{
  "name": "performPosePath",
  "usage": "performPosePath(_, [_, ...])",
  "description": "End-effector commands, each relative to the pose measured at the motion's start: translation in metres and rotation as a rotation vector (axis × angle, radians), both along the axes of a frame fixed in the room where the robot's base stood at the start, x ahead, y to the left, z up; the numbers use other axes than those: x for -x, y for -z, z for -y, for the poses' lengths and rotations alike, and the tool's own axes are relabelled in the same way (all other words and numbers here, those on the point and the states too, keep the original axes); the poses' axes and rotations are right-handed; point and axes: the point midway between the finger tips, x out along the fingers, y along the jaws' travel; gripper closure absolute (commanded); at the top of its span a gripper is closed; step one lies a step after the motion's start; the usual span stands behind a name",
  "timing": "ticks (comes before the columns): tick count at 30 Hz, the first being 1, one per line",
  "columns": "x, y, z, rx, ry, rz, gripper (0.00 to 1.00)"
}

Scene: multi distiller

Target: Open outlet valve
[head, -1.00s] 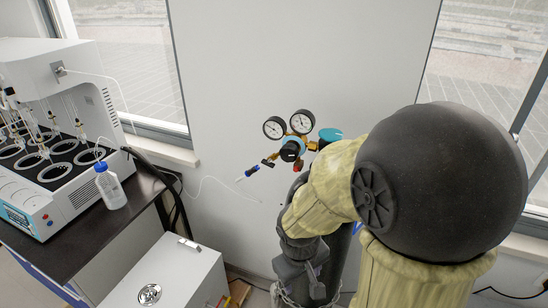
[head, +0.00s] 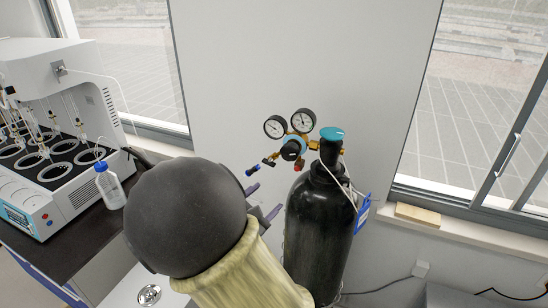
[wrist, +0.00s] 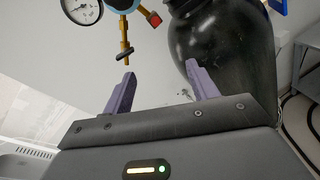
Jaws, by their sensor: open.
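The gas regulator (head: 292,148) with two round gauges sits on top of a black cylinder (head: 318,225). Its outlet valve (head: 268,162) is a small dark handle on a brass stem, left of the regulator body. In the wrist view the outlet valve (wrist: 126,54) shows as a black crossbar below a brass stem, just beyond the left fingertip. My gripper (head: 263,202) is open and empty, below the outlet valve and left of the cylinder. In the wrist view my gripper (wrist: 160,69) has its two purple fingers spread, with nothing between them. My arm hides much of the gripper in the head view.
A red cap (wrist: 154,19) sits close right of the valve stem. The teal cylinder knob (head: 332,134) tops the cylinder. A bench with a distiller (head: 60,150) and a bottle (head: 110,187) stands left. The wall behind is bare.

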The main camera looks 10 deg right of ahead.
Motion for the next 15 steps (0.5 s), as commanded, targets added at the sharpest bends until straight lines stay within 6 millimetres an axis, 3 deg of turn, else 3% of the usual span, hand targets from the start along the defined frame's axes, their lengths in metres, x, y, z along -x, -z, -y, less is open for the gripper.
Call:
performPosePath(3, [-0.012, -0.013, -0.03, 0.093, -0.111, 0.045, 0.41])
performPosePath(6, [-0.016, -0.018, -0.04, 0.124, -0.148, 0.064, 0.41])
performPosePath(15, [-0.017, -0.019, -0.04, 0.126, -0.151, 0.064, 0.41])
